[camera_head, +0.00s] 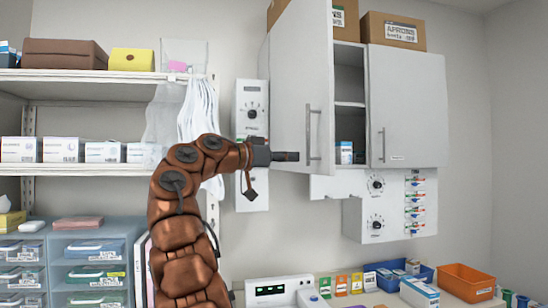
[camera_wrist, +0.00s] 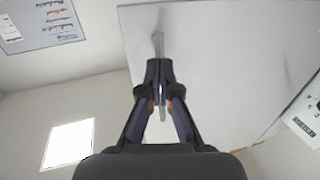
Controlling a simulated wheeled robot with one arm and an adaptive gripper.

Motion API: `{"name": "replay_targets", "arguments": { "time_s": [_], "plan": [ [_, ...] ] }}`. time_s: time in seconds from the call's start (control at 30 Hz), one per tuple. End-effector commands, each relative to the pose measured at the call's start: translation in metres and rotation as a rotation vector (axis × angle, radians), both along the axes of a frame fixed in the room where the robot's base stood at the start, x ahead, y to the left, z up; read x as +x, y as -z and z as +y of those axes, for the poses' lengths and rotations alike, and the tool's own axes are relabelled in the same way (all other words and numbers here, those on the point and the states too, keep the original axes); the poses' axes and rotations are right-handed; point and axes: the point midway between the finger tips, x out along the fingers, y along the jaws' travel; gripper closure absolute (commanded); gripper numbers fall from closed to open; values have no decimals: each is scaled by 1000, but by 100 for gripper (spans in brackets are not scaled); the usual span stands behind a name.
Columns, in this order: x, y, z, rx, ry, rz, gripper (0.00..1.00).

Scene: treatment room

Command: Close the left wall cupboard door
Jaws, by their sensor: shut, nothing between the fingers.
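The left wall cupboard door (camera_head: 304,70) is white and stands open, swung out from the cupboard, with the shelves behind it partly showing. Its upright bar handle (camera_head: 314,135) is near the door's lower edge. My gripper (camera_head: 292,156) is shut and empty, level with the lower part of the door and just left of the handle. I cannot tell whether it touches the door. In the wrist view the door (camera_wrist: 220,65) fills the upper right, with the handle (camera_wrist: 158,44) beyond my gripper's fingertips (camera_wrist: 162,100).
The right cupboard door (camera_head: 408,100) is shut. Cardboard boxes (camera_head: 393,31) stand on top of the cupboard. A wall panel with a dial (camera_head: 252,105) is left of the door. Shelves (camera_head: 90,80) with boxes fill the left. Blue and orange bins (camera_head: 466,281) sit below on the counter.

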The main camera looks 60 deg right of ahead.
Motion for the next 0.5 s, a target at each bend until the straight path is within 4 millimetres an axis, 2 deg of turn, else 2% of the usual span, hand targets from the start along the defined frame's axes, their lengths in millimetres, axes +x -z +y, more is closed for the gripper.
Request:
{"name": "replay_targets", "arguments": {
  "time_s": [0.2,0.5],
  "plan": [
    [-12,-1,-18,-2,1,1,100],
    [-14,-1,-22,-1,0,0,100]
  ]
}}
